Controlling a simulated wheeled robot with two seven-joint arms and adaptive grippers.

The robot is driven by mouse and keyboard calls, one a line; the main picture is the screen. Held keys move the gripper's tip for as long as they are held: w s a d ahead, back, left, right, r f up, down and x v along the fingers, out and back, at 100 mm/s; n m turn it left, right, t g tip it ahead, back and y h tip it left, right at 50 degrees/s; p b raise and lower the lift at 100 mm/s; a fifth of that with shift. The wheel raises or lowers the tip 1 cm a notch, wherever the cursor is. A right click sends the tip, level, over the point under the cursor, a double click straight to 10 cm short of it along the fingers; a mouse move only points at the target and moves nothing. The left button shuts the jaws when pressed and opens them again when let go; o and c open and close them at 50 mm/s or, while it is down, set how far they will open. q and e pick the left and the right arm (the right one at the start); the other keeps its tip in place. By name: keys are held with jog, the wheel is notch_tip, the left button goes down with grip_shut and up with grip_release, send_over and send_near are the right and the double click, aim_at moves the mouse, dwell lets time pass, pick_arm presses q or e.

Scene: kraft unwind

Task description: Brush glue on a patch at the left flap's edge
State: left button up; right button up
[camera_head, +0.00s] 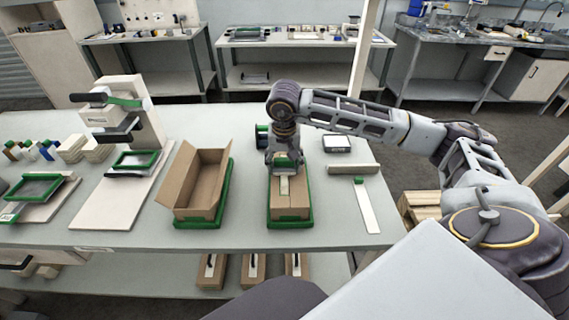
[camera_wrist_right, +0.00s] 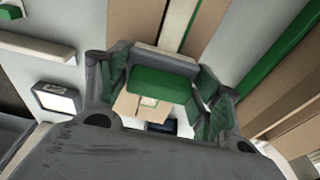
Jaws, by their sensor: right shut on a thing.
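My right gripper (camera_head: 284,168) is above the middle of a brown carton (camera_head: 291,211) with its flaps folded in, which sits in a green tray (camera_head: 290,224). In the right wrist view the gripper (camera_wrist_right: 165,90) is shut on a green-handled tool (camera_wrist_right: 163,83), which looks like the brush. A pale piece (camera_head: 284,186) shows just below the gripper in the head view, over the carton top. I cannot tell whether it touches the flap. The left flap's edge is partly hidden by the gripper, and no glue patch can be made out. My left gripper is not in view.
An open brown carton (camera_head: 187,189) stands left in another green tray (camera_head: 228,187). A white strip with a green end (camera_head: 366,208) and a pale bar (camera_head: 352,169) lie to the right. The table front (camera_head: 250,241) is clear.

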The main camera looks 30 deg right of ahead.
jog(key=shift+f, duration=0.1)
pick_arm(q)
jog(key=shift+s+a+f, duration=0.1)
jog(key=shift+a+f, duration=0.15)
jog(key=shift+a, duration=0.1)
pick_arm(e)
jog(key=shift+w+d, duration=0.45)
jog(key=shift+w, duration=0.3)
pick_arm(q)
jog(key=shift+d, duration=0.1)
pick_arm(e)
jog(key=shift+w+d, duration=0.1)
jog(key=shift+w, duration=0.1)
pick_arm(q)
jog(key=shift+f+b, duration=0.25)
jog(key=shift+b, duration=0.2)
pick_arm(e)
jog(key=shift+w+d, duration=0.3)
jog(key=shift+w, duration=0.15)
jog(key=shift+w+d, duration=0.1)
jog(key=shift+w, duration=0.05)
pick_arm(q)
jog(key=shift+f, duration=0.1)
pick_arm(e)
jog(key=shift+w+d, duration=0.35)
jog(key=shift+w, duration=0.2)
jog(key=shift+w, duration=0.1)
